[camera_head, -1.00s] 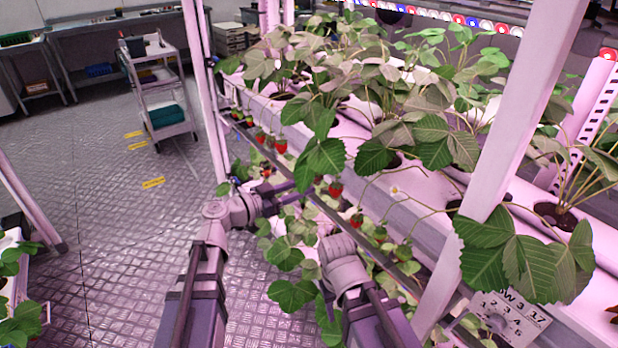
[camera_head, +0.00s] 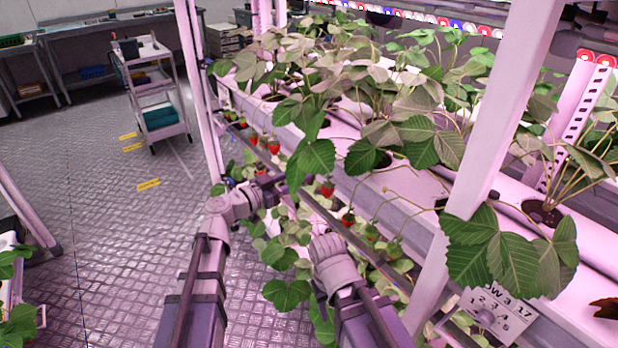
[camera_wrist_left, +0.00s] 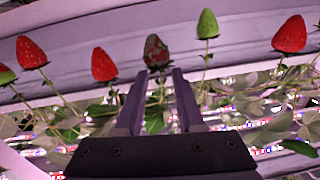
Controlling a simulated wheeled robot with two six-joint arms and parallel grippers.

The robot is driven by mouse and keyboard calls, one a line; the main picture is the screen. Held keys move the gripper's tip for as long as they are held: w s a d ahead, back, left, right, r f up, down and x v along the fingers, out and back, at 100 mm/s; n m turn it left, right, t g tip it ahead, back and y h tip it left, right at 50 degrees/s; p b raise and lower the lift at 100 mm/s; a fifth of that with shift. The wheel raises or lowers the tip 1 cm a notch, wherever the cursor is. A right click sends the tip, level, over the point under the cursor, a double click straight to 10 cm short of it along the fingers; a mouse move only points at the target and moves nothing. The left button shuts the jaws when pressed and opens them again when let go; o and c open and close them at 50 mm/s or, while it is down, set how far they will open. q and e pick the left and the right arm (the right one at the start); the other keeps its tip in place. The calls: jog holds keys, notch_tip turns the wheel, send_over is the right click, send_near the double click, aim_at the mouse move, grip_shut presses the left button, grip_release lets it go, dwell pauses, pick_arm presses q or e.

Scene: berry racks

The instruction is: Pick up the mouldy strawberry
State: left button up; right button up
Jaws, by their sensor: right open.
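The mouldy strawberry (camera_wrist_left: 156,52), dark red with grey-green patches, hangs just beyond the fingertips of my left gripper (camera_wrist_left: 159,72) in the left wrist view. The two fingers are open and apart, and the berry is in line with the gap between them. In the head view my left gripper (camera_head: 268,186) is at the rack's front edge, partly behind leaves. I cannot pick out the mouldy berry there. My right gripper (camera_head: 328,250) is lower right, before the hanging leaves; its fingers are largely hidden.
A red strawberry (camera_wrist_left: 104,65) hangs left of the mouldy one, and a green berry (camera_wrist_left: 207,25) hangs right. Leafy plants crowd the white rack gutter (camera_head: 410,185). A rack post (camera_head: 490,130) stands at right. The floor (camera_head: 110,240) at left is clear; a cart (camera_head: 160,105) stands farther back.

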pick_arm(q)
jog(key=x, duration=0.4)
jog(key=shift+s+r, duration=0.1)
jog(key=shift+c, duration=0.3)
grip_shut()
